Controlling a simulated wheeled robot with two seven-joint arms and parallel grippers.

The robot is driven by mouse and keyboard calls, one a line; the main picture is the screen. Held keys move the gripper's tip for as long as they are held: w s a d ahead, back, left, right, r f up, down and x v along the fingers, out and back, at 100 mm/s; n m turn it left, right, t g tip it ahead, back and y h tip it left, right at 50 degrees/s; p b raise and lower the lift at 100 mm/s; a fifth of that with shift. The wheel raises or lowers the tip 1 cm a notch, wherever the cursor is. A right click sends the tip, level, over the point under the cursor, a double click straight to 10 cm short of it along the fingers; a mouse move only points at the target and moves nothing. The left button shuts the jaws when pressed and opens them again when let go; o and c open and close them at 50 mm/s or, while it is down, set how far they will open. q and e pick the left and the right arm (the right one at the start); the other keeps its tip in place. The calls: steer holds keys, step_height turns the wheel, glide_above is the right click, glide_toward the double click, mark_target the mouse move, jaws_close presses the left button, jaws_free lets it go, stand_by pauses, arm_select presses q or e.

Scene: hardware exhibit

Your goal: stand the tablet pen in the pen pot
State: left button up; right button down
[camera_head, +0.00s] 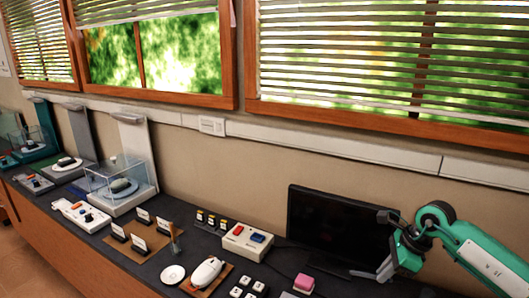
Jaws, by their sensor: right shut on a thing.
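My right gripper (376,271) is at the lower right, in front of the dark monitor and low over the counter. It is shut on a thin pale thing that looks like the tablet pen (360,274). The thing points left, and its far end is hard to make out from the fingers. I cannot pick out the pen pot for sure. A small pink block-like thing (303,282) is on the counter left of the gripper, apart from it. My left gripper is not in view.
A dark monitor (335,226) stands against the wall behind the gripper. A white mouse (206,271), a white dish (173,274), a button box (247,241) and several white keys (248,282) crowd the counter on the left. Glass display cases (122,180) stand further left.

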steer(key=s+a+f+n+g+h, duration=0.2)
steer(key=s+a+n, duration=0.4)
steer(key=n, duration=0.5)
steer(key=s+a+f+n+g+h, duration=0.2)
steer(key=s+n, duration=0.5)
steer(key=n, duration=0.4)
steer(key=a+f+g, duration=0.1)
steer(key=a+g, duration=0.1)
steer(key=a, duration=0.1)
steer(key=shift+a+f, duration=0.25)
steer(key=shift+a, duration=0.15)
